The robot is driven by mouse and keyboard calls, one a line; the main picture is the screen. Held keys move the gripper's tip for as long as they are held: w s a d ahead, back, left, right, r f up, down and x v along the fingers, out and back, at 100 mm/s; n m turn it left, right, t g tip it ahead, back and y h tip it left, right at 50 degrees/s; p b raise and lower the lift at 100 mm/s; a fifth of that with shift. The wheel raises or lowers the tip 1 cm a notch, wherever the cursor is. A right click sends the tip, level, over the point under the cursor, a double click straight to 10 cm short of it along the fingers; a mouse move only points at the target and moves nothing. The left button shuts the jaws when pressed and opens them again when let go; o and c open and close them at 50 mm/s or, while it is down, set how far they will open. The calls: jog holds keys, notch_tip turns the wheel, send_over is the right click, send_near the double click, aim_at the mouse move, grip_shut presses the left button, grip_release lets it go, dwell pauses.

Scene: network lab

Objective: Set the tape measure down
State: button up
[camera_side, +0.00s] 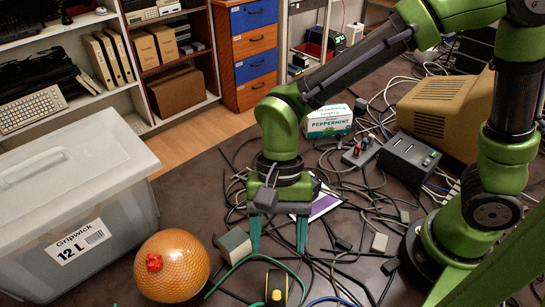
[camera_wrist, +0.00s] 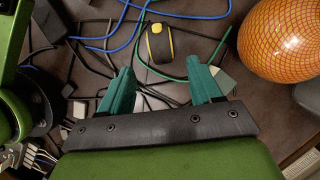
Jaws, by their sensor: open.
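The tape measure (camera_side: 277,287), black with yellow edges, stands on the dark tabletop near the bottom edge of the side view. In the wrist view, the tape measure (camera_wrist: 159,44) lies just past my fingertips, roughly centred between them. My gripper (camera_side: 278,246) points down with its two teal fingers spread apart and nothing between them. It is behind the tape measure in the side view. The gripper also shows open and empty in the wrist view (camera_wrist: 158,67). The fingers look apart from the tape measure.
An orange netted ball (camera_side: 172,266) and a small grey-green block (camera_side: 234,245) are left of my gripper. A lidded bin (camera_side: 75,205) stands far left. Loose cables cover much of the table (camera_side: 200,190). A peppermint box (camera_side: 329,121) and a dark device (camera_side: 409,158) are behind.

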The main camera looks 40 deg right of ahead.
jog(key=d+r+n+t, duration=0.1)
jog(key=d+r+t, duration=0.2)
jog(key=d, duration=0.4)
jog(key=w+d+r+n+t, duration=0.1)
jog(key=d+r+t, duration=0.3)
jog(key=d, duration=0.4)
jog(key=d+r+n+t+h, duration=0.1)
jog(key=d+r+n+t, duration=0.2)
jog(key=d+r, duration=0.3)
jog(key=shift+w+d, duration=0.3)
jog(key=shift+d, duration=0.65)
